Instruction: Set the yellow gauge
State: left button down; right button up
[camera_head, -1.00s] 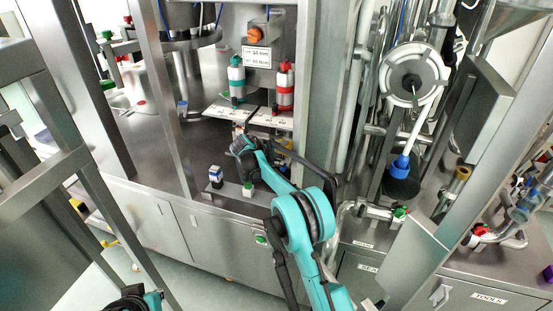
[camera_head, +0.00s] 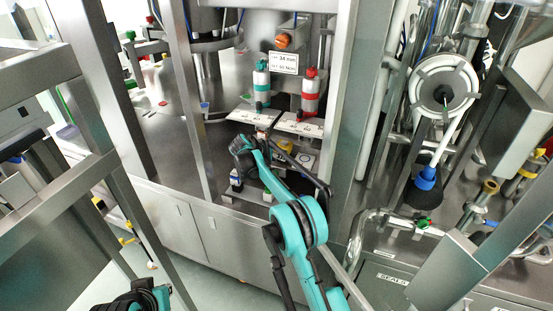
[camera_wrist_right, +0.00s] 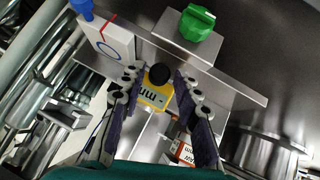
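The yellow gauge (camera_wrist_right: 155,95), a yellow block with dark "mm" lettering and a black round knob, sits between the two fingers of my right gripper (camera_wrist_right: 158,82) in the right wrist view. The fingers are apart, with gaps visible beside the knob. In the head view, a yellow patch (camera_head: 285,145) shows just right of my right gripper (camera_head: 262,134), below the white scale plates. The gripper's fingertips are hard to make out there. A teal part of my left arm shows at the bottom edge of the head view, but its gripper is not seen.
A green knob (camera_wrist_right: 197,22) and a white block with a blue ring (camera_wrist_right: 105,42) are near the gauge. A green-and-white cylinder (camera_head: 261,84) and a red-and-white one (camera_head: 310,92) stand behind the gripper. A metal post (camera_head: 350,90) rises to the right.

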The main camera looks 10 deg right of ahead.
jog(key=shift+r, duration=0.1)
jog(key=v, duration=1.2)
jog(key=s+d+r+n+y, duration=0.1)
jog(key=s+d+r, duration=0.15)
jog(key=s, duration=0.55)
jog(key=s+d+r+n+y, duration=0.1)
jog(key=s+r+y, duration=0.15)
jog(key=s, duration=0.55)
jog(key=s+d+r+n+y, duration=0.1)
jog(key=s+d+r, duration=0.1)
jog(key=s+r, duration=0.35)
jog(key=s+f+y, duration=0.1)
jog(key=s+f, duration=0.2)
jog(key=s, duration=0.5)
jog(key=s+f+n+y, duration=0.1)
jog(key=s+f, duration=0.3)
jog(key=s, duration=0.4)
jog(key=s+f+n+t+y, duration=0.1)
jog(key=s+f, duration=0.2)
jog(key=s, duration=0.5)
jog(key=shift+a, duration=0.3)
